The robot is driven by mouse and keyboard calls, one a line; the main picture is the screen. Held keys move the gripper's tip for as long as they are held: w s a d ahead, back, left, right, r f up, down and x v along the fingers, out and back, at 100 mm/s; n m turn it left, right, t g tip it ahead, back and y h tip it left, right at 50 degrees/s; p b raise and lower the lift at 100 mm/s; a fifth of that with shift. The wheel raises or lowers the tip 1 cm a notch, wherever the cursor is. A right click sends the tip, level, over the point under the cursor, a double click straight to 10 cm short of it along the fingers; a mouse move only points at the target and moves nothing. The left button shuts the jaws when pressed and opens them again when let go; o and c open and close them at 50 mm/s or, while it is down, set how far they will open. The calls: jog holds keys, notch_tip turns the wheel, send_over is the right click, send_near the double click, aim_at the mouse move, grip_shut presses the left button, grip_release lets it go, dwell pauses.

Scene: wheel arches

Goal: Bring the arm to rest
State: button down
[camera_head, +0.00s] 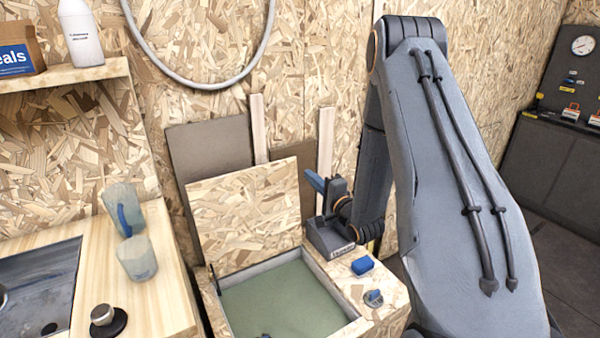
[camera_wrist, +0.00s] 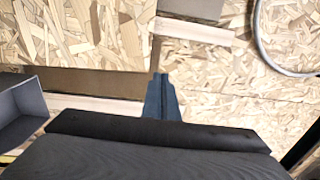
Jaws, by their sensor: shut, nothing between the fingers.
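My arm (camera_head: 440,130) rises at the right of the head view and bends down to my gripper (camera_head: 314,182), which is beside the open wooden box, near its raised lid. In the wrist view the blue fingers of my gripper (camera_wrist: 161,85) are together with nothing between them. They point toward the chipboard wall (camera_wrist: 200,60). A dark grey tray or bin (camera_head: 328,238) stands on the box's right edge, just below my gripper. It cannot be told whether the two touch.
The box's lid (camera_head: 245,213) stands open over a green interior (camera_head: 280,303). A blue block (camera_head: 362,265) and a small round knob (camera_head: 373,298) sit on its right rim. A hose (camera_head: 200,85) hangs on the wall.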

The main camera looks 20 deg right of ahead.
jog(key=s+a+n+g+h, duration=0.1)
jog(key=s+a+n+g, duration=0.2)
jog(key=s, duration=0.8)
jog(key=s+a+r+n+g+h, duration=0.1)
jog(key=s+a+n+g, duration=0.3)
jog(key=s+n+g, duration=0.3)
jog(key=s+a+r+n+g+h, duration=0.1)
jog(key=s+a+n+g, duration=0.2)
jog(key=s, duration=1.3)
jog(key=n+g, duration=0.2)
jog(key=g, duration=0.2)
jog(key=shift+s+a+n+g+h, duration=0.25)
jog(key=shift+a+n+g+h, duration=0.05)
jog(key=shift+a+g+h, duration=0.1)
